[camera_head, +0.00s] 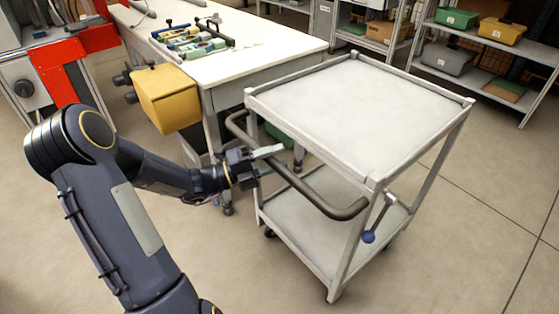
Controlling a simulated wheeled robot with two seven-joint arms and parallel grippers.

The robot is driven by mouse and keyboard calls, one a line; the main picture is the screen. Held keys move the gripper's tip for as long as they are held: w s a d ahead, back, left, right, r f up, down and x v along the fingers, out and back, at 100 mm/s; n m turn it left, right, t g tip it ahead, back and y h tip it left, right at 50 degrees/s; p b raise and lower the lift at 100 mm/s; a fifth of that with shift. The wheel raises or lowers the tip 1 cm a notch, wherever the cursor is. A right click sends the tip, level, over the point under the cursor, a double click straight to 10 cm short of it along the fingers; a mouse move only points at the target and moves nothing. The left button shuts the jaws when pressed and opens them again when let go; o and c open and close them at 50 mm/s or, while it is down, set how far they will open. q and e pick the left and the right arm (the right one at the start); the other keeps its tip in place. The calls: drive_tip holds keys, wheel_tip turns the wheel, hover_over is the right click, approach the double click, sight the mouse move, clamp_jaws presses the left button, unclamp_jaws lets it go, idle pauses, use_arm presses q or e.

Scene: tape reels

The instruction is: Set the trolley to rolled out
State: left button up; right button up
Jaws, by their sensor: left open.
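The trolley (355,100) is a pale grey two-shelf cart on casters in the middle of the view, standing close to the right of the workbench. Its dark curved push handle (318,199) runs along the side facing me. My left gripper (268,160) is open at the handle's left part, with one pale finger over the bar. The other finger is hard to make out, and I cannot tell whether the gripper touches the bar. A lever with a blue knob (368,236) sits at the trolley's near right corner. My right gripper is out of view.
The white workbench (270,35) carries coloured tools, and a yellow box (167,97) hangs at its front. A red and grey machine (62,65) stands at the left. Shelves with bins (502,30) stand at the back right. The floor (450,235) right of the trolley is clear.

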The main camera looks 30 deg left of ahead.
use_arm(q)
drive_tip(key=shift+w+d+r, duration=0.15)
drive_tip(key=shift+w+d, duration=0.2)
drive_tip(key=shift+d, duration=0.05)
drive_tip(key=shift+c, duration=0.2)
clamp_jaws()
